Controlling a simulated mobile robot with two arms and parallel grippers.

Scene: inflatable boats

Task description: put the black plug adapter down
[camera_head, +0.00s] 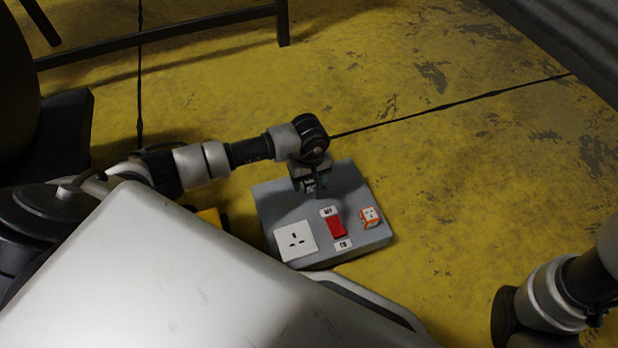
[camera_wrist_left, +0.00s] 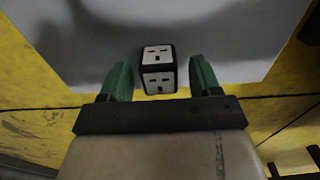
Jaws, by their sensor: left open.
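The black plug adapter (camera_wrist_left: 158,70), a small black cube with white socket faces, shows in the left wrist view between the green fingers of my left gripper (camera_wrist_left: 158,80). The gripper is open, with a gap on each side of the adapter. In the head view my left gripper (camera_head: 309,187) points down over the back part of a grey box (camera_head: 272,213). There the adapter is mostly hidden by the gripper. The adapter appears to rest on the box's top. My right arm shows at the lower right, but its gripper is not in view.
The box top carries a white wall socket (camera_head: 296,241), a red switch (camera_head: 337,228) with labels, and an orange and white adapter (camera_head: 369,217). The worn yellow floor (camera_head: 470,190) is clear to the right. A dark metal frame (camera_head: 160,38) stands at the upper left.

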